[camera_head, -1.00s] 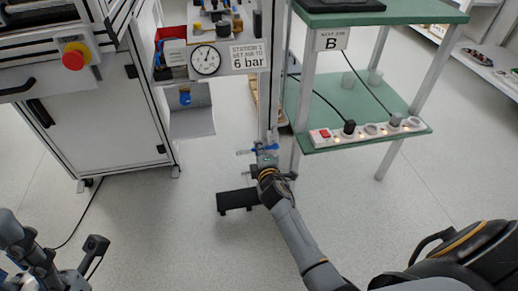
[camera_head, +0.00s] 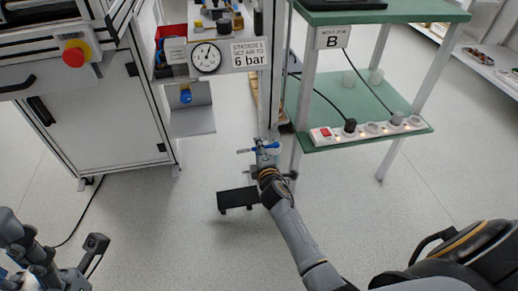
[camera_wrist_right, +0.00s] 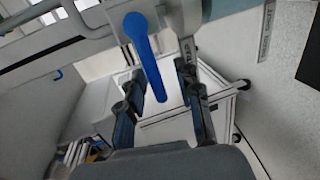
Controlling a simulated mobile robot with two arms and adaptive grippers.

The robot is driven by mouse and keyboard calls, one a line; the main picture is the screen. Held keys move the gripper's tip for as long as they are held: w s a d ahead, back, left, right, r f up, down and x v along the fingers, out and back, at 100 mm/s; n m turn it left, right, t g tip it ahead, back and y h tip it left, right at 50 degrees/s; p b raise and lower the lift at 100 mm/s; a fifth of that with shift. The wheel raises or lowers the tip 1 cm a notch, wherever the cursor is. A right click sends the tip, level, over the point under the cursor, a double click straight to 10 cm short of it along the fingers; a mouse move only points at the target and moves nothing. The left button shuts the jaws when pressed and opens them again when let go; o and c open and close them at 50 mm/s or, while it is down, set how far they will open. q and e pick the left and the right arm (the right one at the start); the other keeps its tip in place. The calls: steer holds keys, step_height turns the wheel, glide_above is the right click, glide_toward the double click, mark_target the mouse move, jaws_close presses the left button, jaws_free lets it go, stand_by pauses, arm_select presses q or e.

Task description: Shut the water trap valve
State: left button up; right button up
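A valve with a blue lever (camera_wrist_right: 145,55) shows large in the right wrist view, on grey pipework. The lever points down between the fingers of my right gripper (camera_wrist_right: 158,82), which are apart, with gaps visible on both sides of the lever. In the head view the blue-handled valve (camera_head: 264,149) sits low on the grey post. My right gripper (camera_head: 266,168) is just below it and partly hides the fittings. My left gripper (camera_head: 82,266) is at the lower left, away from the valve; its finger opening is unclear.
A black step-like pedal or block (camera_head: 236,199) is on the floor beside my right gripper. A green shelf stand (camera_head: 340,105) with a power strip (camera_head: 368,130) stands to the right. A white cabinet (camera_head: 100,120) stands left. Front floor is clear.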

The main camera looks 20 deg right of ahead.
steer(key=v, duration=1.2)
steer(key=shift+r, duration=0.15)
